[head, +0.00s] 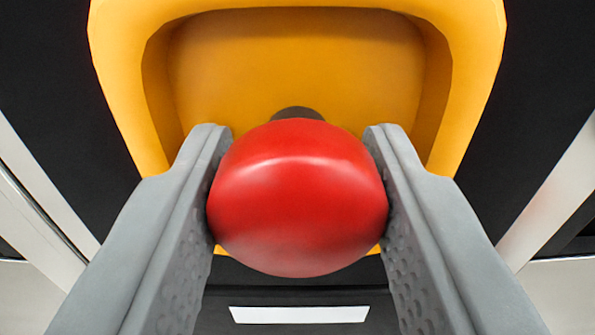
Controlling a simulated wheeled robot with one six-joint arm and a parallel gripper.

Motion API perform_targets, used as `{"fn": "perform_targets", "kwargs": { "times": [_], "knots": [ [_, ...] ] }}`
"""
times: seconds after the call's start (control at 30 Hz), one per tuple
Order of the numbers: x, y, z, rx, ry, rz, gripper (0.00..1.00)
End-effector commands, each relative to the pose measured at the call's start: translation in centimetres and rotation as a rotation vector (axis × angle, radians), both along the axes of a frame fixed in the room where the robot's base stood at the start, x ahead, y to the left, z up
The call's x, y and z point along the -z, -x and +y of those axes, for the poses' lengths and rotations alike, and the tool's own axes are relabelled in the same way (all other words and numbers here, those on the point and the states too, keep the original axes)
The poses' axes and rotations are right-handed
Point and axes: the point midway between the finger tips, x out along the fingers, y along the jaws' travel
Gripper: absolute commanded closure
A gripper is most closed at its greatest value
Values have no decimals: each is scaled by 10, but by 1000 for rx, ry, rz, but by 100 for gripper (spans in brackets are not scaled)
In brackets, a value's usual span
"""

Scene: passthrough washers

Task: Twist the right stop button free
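The red stop button (298,198) fills the middle of the head view, with a short dark stem just showing above it. It stands out from a yellow recessed housing (475,50). My gripper (298,165) has its two grey fingers on the left and right sides of the button. Both fingers appear to touch it, so the gripper is shut on the button. The fingers hide the housing's lower corners. No second button is in view, and I cannot tell from this frame whether the button is pressed in.
A dark panel (50,75) lies behind the housing. Pale strips (550,190) run diagonally at both sides. A white rectangle (298,314) shows on a dark surface below the button.

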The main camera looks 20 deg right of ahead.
Motion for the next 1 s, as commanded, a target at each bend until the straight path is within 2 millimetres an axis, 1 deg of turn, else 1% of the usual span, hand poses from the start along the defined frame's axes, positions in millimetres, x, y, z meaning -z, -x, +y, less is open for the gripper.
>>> {"fn": "perform_targets", "kwargs": {
  "times": [0.17, 0.33, 0.8, 1.0],
  "knots": [
    [0, 0, 0, 0, -16, -6, 85],
    [0, 0, 0, 0, -79, -29, 85],
    [0, 0, 0, 0, -387, -141, 85],
    [0, 0, 0, 0, -484, -176, 85]
  ]
}}
